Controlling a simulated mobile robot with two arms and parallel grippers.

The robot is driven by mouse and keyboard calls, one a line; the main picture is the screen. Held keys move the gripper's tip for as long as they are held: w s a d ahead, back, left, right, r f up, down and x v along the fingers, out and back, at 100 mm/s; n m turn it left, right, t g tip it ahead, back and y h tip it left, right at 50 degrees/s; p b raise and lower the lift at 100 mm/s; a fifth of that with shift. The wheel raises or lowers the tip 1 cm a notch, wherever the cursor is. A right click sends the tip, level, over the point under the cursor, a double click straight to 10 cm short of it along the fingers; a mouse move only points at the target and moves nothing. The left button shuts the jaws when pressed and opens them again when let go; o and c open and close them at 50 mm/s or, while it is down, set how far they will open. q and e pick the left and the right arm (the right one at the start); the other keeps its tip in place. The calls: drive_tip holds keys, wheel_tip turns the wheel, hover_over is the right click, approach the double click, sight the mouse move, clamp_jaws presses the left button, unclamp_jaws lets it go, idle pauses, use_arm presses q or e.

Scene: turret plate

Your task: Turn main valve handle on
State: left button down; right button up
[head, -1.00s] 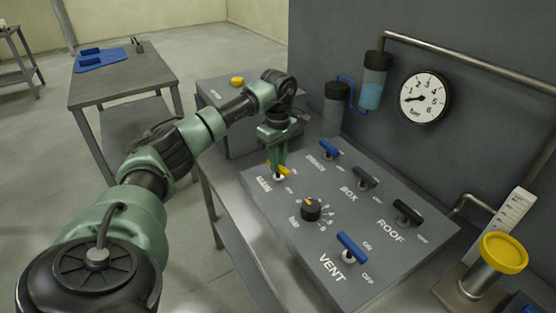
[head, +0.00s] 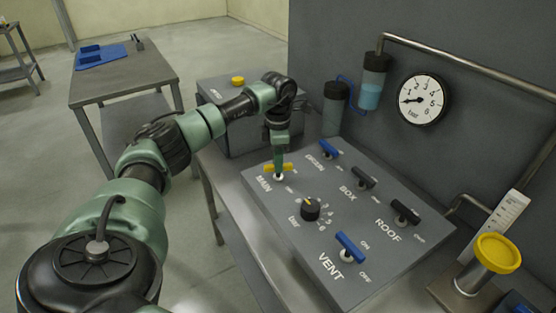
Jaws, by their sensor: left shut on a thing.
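The yellow MAIN valve handle (head: 268,168) sits at the far left corner of the grey sloped panel (head: 320,255), above the white word MAIN. The small label beside the handle is too small to read. My right gripper is not in view.
Blue DRAIN (head: 328,149) and VENT (head: 350,246) handles, dark BOX (head: 364,177) and ROOF (head: 406,212) handles and a black knob (head: 311,209) stand on the panel. A round gauge (head: 424,99) hangs on the wall. A yellow-capped post (head: 498,254) stands at right.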

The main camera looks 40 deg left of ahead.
use_arm(q)
drive_tip(key=n, duration=0.4)
drive_tip(key=shift+r+n+p, duration=0.1)
drive_tip(key=shift+n+p, duration=0.2)
drive_tip(key=shift+w, duration=0.1)
idle(0.4)
drive_tip(key=c, duration=1.4)
unclamp_jaws()
drive_tip(key=shift+o, duration=0.2)
drive_tip(key=shift+r, duration=0.4)
wheel_tip(320, 180, up, 7)
drive_tip(key=shift+b, duration=1)
